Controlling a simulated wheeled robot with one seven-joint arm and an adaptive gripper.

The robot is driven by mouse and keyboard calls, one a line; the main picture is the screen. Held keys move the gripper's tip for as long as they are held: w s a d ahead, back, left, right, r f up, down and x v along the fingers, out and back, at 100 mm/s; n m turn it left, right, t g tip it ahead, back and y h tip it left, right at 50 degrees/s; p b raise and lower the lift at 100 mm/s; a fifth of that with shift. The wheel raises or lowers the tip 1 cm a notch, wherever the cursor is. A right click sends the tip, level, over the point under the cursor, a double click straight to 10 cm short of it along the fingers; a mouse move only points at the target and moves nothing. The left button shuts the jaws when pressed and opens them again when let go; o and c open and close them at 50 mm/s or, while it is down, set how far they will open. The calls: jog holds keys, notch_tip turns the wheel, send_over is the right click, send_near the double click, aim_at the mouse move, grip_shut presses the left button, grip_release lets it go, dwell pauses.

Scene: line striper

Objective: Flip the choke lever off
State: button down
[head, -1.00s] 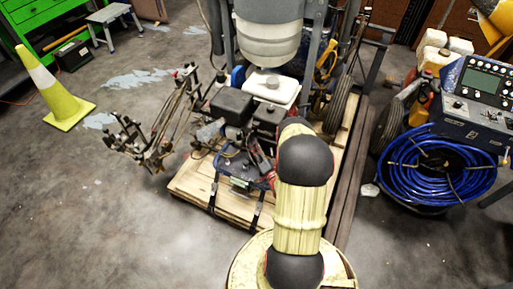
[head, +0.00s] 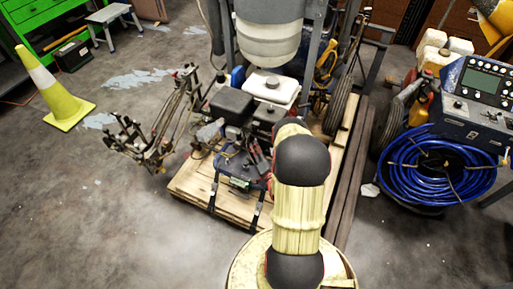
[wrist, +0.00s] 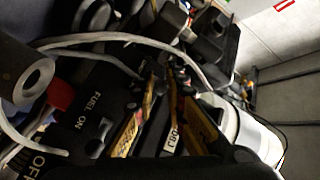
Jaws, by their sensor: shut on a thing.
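The line striper (head: 262,105) stands on a wooden pallet, its engine facing me. In the wrist view the dark engine panel (wrist: 92,112) fills the left, with white "FUEL ON" and "OFF" lettering. A partly covered label (wrist: 173,137), possibly the choke's, shows between my fingers. My gripper (wrist: 163,88) reaches over the panel, its two yellowish fingers close together. It is shut on a small dark piece that seems to be the choke lever, mostly hidden between the tips. In the head view my gripper (head: 258,160) is small and partly hidden by my arm.
A pale cable (wrist: 125,38) loops past the fingers. A red part (wrist: 60,93) and a grey cylinder (wrist: 35,78) lie left. The wooden pallet (head: 190,188) surrounds the engine. A blue hose coil (head: 440,170) stands right, a yellow cone (head: 58,95) left. Front-left floor is clear.

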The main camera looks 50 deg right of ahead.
jog(key=m+g+h, duration=0.1)
jog(key=w+a+m+g+h, duration=0.1)
jog(key=h, duration=0.1)
jog(key=shift+w, duration=0.15)
jog(key=m+g+h, duration=0.1)
jog(key=w+m+g+h, duration=0.1)
jog(key=g+h, duration=0.1)
jog(key=shift+a+m, duration=0.2)
jog(key=shift+m, duration=0.2)
jog(key=m+g+h, duration=0.1)
jog(key=w+m+g+h, duration=0.1)
jog(key=g, duration=0.1)
jog(key=m+g, duration=0.2)
jog(key=shift+w+h, duration=0.25)
jog(key=shift+h, duration=0.15)
jog(key=shift+w+d+r+m+g+h, duration=0.1)
jog(key=shift+w+m+g+h, duration=0.15)
jog(key=shift+m+g, duration=0.6)
jog(key=shift+w+m+g+h, duration=0.25)
jog(key=shift+m+g, duration=0.2)
jog(key=shift+g, duration=0.8)
jog(key=c, duration=2.1)
grip_release()
jog(key=shift+o, duration=1.3)
jog(key=shift+s, duration=0.1)
